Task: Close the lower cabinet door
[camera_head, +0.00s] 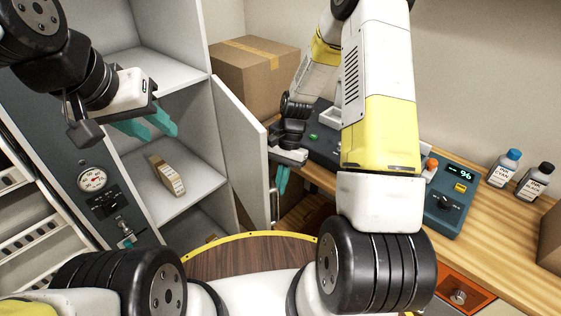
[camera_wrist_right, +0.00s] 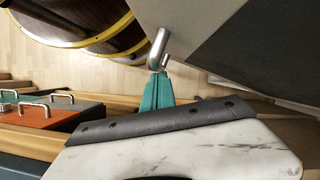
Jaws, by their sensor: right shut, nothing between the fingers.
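The light grey cabinet door (camera_head: 240,140) stands open, swung out from the right side of the grey cabinet (camera_head: 221,185). Its metal bar handle (camera_head: 274,206) is near the door's free edge. The handle also shows in the right wrist view (camera_wrist_right: 158,48). My right gripper (camera_head: 282,182) is shut and empty beside the handle. In the right wrist view its teal fingertips (camera_wrist_right: 156,80) are right at the handle's end; I cannot tell whether they touch. My left gripper (camera_head: 150,124), with teal fingers apart, is in front of the cabinet's shelves, holding nothing.
A small box (camera_head: 166,175) lies on a cabinet shelf. A cardboard box (camera_head: 252,68) stands behind the door. The wooden worktop (camera_head: 500,225) at right holds a device with a display (camera_head: 452,200) and two bottles (camera_head: 505,168). A gauge panel (camera_head: 95,185) is at left.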

